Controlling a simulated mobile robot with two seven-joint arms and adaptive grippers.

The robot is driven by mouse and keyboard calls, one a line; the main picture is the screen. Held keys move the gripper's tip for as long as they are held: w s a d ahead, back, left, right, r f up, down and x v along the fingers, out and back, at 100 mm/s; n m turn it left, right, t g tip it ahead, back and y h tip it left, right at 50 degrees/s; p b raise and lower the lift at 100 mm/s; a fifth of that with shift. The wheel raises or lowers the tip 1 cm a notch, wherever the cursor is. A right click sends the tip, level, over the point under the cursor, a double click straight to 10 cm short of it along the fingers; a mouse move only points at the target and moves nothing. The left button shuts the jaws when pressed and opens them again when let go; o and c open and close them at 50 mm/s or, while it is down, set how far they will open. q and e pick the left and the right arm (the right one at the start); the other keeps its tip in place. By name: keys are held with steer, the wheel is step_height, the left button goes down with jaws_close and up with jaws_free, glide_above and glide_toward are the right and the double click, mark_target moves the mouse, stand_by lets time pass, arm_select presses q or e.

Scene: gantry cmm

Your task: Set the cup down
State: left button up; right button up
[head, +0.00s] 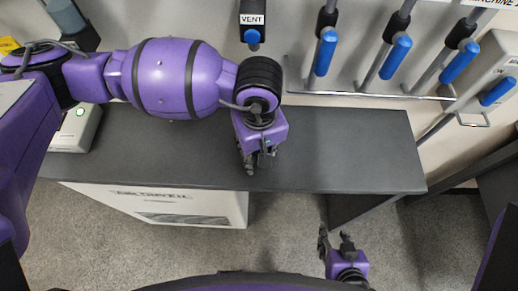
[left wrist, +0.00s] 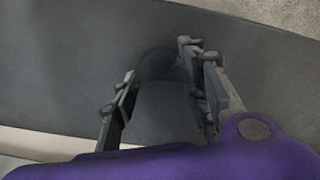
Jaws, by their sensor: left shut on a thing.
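My left gripper (head: 259,163) hangs over the dark bench top (head: 345,150), near its front edge, in the head view. In the left wrist view its two fingers (left wrist: 158,72) are shut on the cup (left wrist: 164,108), one on each side. The cup looks dark grey and see-through, and blends with the bench behind it. In the head view I cannot make the cup out. I cannot tell whether its base touches the bench. My right gripper (head: 336,241) is open and empty, low in front of the bench over the floor.
A row of blue-handled levers (head: 395,57) and a VENT knob (head: 252,35) stand along the back wall. A pale box with a green light (head: 77,128) sits at the bench's left. The bench right of my left gripper is clear.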

arm_select(q)
steer(key=shift+f, duration=0.2)
steer(key=o, duration=1.1)
steer(key=shift+r, duration=0.15)
